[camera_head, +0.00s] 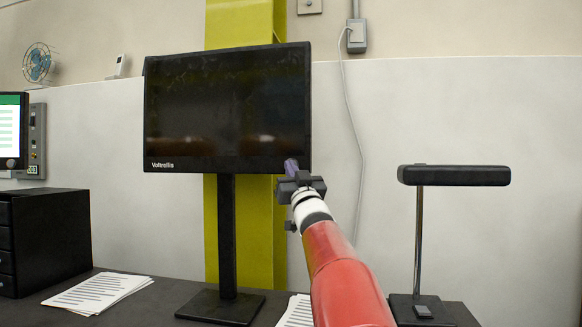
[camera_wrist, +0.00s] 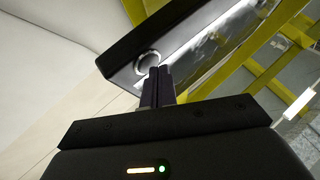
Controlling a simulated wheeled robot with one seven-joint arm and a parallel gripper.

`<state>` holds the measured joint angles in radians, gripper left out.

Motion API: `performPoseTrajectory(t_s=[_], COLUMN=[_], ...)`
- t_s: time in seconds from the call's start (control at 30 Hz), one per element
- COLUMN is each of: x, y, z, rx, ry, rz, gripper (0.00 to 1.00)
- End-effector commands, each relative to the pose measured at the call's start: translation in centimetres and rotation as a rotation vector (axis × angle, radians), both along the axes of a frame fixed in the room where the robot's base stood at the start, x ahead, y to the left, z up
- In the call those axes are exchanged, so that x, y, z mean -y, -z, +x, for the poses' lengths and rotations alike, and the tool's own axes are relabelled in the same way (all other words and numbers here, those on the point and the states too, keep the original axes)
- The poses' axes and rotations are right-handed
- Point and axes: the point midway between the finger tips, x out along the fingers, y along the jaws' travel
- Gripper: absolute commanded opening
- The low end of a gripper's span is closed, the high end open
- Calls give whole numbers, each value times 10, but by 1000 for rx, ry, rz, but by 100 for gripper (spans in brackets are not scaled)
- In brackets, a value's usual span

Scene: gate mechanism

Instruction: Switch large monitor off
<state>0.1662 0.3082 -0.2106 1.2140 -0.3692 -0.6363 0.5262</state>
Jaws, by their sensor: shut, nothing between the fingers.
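The large monitor (camera_head: 215,105) stands on a black post and base, and its screen is dark with faint reflections. My gripper (camera_head: 291,165) is at its lower right corner. In the wrist view the monitor's black edge (camera_wrist: 135,42) runs diagonally, with a round silver-ringed button (camera_wrist: 147,63) on it. The fingers of my gripper (camera_wrist: 159,72) are shut with nothing between them. Their tips are right beside the button and overlap part of it; I cannot tell whether they touch. The button is hidden behind my gripper in the head view.
A desk lamp (camera_head: 454,175) stands at the right. Paper sheets (camera_head: 98,293) lie on the dark desk (camera_head: 160,310), with a black drawer unit (camera_head: 48,240) at left. A smaller lit screen (camera_head: 12,130) is at the far left. A yellow column (camera_head: 240,25) is behind the monitor.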

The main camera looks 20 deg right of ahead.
Motion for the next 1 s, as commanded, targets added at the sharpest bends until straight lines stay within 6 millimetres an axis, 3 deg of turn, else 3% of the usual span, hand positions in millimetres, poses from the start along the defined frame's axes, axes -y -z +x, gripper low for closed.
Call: performPoseTrajectory(t_s=[0.53,1.0], x=[-7,-33], y=[2,3], z=[-10,-49], rx=[1,2], ry=[0,-1], rz=[0,-1], gripper=[0,0])
